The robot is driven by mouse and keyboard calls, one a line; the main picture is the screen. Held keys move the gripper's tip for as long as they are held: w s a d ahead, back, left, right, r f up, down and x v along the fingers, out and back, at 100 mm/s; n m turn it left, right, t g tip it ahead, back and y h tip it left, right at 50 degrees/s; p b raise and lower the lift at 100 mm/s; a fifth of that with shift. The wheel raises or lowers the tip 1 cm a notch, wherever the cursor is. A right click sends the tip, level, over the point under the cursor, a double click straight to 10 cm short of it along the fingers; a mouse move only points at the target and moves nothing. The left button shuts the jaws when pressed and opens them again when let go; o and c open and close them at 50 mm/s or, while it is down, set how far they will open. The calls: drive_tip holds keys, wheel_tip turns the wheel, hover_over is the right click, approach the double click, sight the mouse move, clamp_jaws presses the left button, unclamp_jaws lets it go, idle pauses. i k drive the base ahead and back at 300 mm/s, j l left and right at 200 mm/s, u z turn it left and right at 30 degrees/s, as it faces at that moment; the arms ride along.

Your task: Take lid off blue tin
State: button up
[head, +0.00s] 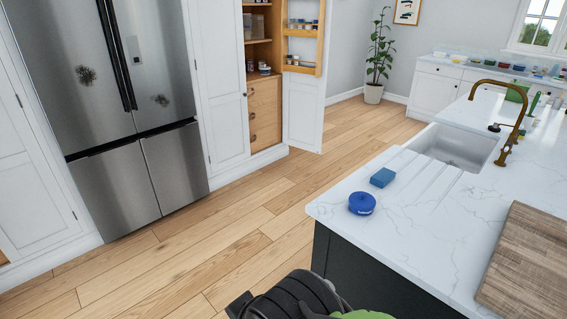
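A small round blue tin (362,203) stands near the left corner of the white marble counter. Its blue top has a small raised part, and the lid appears to be on it. A pale label or lettering shows on its side, too small to read. The inside of the tin is hidden. The fingers of my gripper are not in view.
A blue sponge-like block (382,177) lies just behind the tin. A wooden board (525,262) lies at the counter's right. A sink (455,148) with a brass tap (513,125) is further back. An open cupboard door with racks (303,70) stands beyond clear wooden floor (240,225).

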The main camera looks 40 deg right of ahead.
sight(360, 200)
drive_tip(key=i+z, duration=0.15)
drive_tip(key=i, duration=0.45)
drive_tip(key=i+j+z, duration=0.15)
drive_tip(key=i, duration=0.4)
drive_tip(key=i+z, duration=0.25)
drive_tip(key=z, duration=0.2)
drive_tip(key=i+z, duration=0.2)
drive_tip(key=z, duration=0.25)
drive_tip(key=i+j+z, duration=0.1)
drive_tip(key=i+z, duration=0.15)
drive_tip(key=z, duration=0.2)
drive_tip(key=i+z, duration=0.2)
drive_tip(key=z, duration=0.2)
drive_tip(key=i+z, duration=0.2)
drive_tip(key=z, duration=0.15)
drive_tip(key=i+j+z, duration=0.1)
drive_tip(key=z, duration=0.3)
drive_tip(key=i+j+z, duration=0.15)
drive_tip(key=i+z, duration=0.2)
drive_tip(key=k, duration=0.05)
